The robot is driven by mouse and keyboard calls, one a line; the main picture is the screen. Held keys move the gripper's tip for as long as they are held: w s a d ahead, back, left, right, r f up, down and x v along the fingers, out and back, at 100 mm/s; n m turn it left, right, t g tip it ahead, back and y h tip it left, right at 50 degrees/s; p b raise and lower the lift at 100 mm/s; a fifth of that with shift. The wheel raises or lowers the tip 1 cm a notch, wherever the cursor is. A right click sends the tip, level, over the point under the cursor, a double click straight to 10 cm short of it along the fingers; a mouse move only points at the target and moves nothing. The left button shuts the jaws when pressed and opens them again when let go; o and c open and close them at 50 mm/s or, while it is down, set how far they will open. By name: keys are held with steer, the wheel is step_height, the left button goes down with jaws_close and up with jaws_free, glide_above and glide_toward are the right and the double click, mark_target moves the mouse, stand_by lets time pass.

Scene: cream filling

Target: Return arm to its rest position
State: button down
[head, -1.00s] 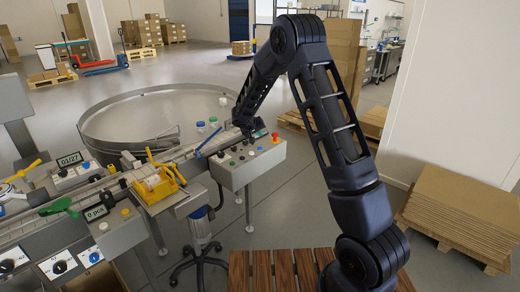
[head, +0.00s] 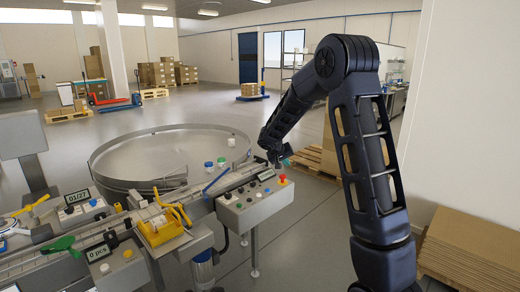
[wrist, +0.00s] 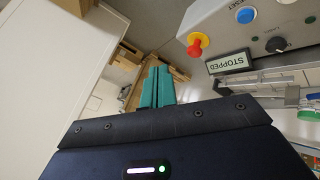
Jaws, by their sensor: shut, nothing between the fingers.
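My gripper (head: 279,160) hangs at the end of my black arm, just beside the right end of the conveyor and its control box, in the head view. In the wrist view its teal fingers (wrist: 157,88) are together with nothing between them. The grey control box (head: 258,204) has coloured buttons and a red emergency knob on top. In the wrist view, the same red knob (wrist: 197,44) and a display reading STOPPED (wrist: 229,62) are at the upper right, apart from the fingers.
A large round metal table (head: 165,150) stands behind the conveyor (head: 150,222), with a few small jars (head: 221,162) at its near edge. A yellow fixture (head: 163,228) sits on the line. Stacked cardboard (head: 468,248) lies at the right. The floor between is clear.

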steer(key=s+d+r+m+g+y, duration=0.1)
steer(key=s+d+r, duration=0.55)
steer(key=s, duration=0.35)
steer(key=s+d+r+m+g+y, duration=0.1)
steer(key=s+d+r, duration=0.55)
steer(key=s, duration=0.35)
steer(key=s+d+y, duration=0.2)
steer(key=s+y, duration=0.1)
steer(key=s, duration=2.1)
steer(key=shift+s+d+r+n, duration=0.2)
steer(key=shift+s+r+n, duration=0.05)
steer(key=shift+r+n, duration=0.15)
